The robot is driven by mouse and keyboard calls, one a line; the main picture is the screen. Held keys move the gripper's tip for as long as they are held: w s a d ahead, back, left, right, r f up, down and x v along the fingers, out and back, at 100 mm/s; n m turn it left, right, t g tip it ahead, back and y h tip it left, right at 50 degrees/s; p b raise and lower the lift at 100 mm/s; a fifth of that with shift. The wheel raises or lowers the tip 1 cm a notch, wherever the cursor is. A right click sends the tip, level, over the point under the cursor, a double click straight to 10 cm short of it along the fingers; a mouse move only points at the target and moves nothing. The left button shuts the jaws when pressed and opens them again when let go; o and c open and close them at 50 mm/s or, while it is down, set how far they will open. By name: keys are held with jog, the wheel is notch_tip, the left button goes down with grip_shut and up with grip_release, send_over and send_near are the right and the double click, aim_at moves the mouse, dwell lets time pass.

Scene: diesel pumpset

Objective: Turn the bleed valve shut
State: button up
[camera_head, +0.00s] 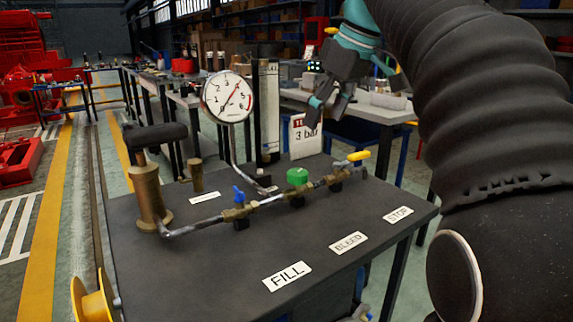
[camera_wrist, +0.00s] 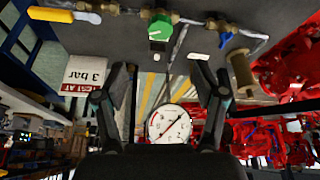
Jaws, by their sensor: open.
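The green knob (camera_head: 297,176) sits mid-way along the brass pipe run on the dark bench, roughly in line with the BLEED label (camera_head: 348,243). It shows at the top of the wrist view (camera_wrist: 160,29), beyond my fingertips. A blue-handled valve (camera_head: 239,195) is to its left and a yellow-handled valve (camera_head: 358,156) to its right. My gripper (camera_head: 354,98) is open and empty, above and behind the pipe run, apart from the knob. In the wrist view its two fingers (camera_wrist: 161,82) are spread wide. How far the knob is turned cannot be told.
A round pressure gauge (camera_head: 228,97) stands on a bent pipe behind the valves. A "3 bar" sign (camera_head: 305,136) stands near my gripper. A brass hand pump (camera_head: 150,190) with a black handle is at the left. The bench front, with its labels, is clear.

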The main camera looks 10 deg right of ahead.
aim_at(299, 173)
jog(key=b+x, duration=0.3)
jog(key=x, duration=1)
jog(key=shift+w+a+f, duration=0.15)
jog(key=shift+w+f, duration=0.05)
jog(key=shift+f, duration=0.1)
jog(key=c, duration=1.1)
